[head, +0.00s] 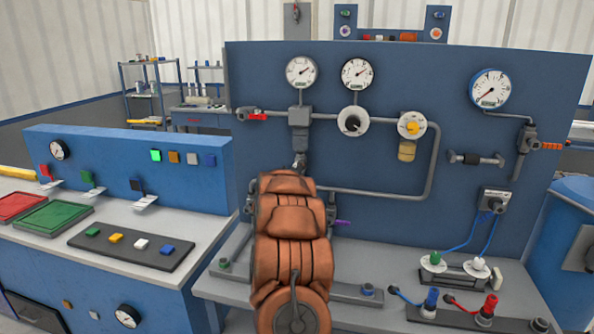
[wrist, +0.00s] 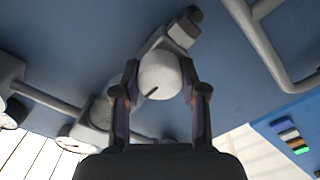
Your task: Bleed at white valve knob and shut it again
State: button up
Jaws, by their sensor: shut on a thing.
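The white valve knob (wrist: 160,75) is in the middle of the wrist view, round and pale, with a short dark mark on its lower face. My gripper (wrist: 160,88) has one finger on each side of it and is shut on it. The knob sits on a grey valve body joined to pipework along the blue panel. In the head view my orange arm covers the centre of the panel, and both the gripper and this knob are hidden behind it.
The blue panel (head: 460,150) carries gauges (head: 357,73), a red-handled valve (head: 256,117), a white dial with a black centre (head: 353,122) and a yellow-centred knob (head: 411,124). A grey pipe (head: 433,165) loops right of my arm. Plugs and blue cables (head: 464,245) occupy the bench's right.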

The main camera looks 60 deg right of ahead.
jog(key=m+b, duration=0.3)
jog(key=m, duration=0.1)
jog(key=shift+f, duration=0.2)
jog(key=m+b, duration=0.3)
jog(key=m, duration=0.1)
jog(key=shift+m, duration=0.4)
jog(key=m+b, duration=0.2)
jog(key=shift+m, duration=0.4)
jog(key=m+b, duration=0.2)
jog(key=m, duration=0.2)
jog(key=shift+s+m+b, duration=0.15)
jog(key=shift+m+b, duration=0.15)
jog(key=shift+r+m, duration=0.15)
jog(key=shift+m, duration=0.35)
jog(key=shift+m+b, duration=0.3)
jog(key=shift+b, duration=0.05)
jog(key=o, duration=1.1)
jog(key=shift+o, duration=0.2)
jog(key=shift+s, duration=0.1)
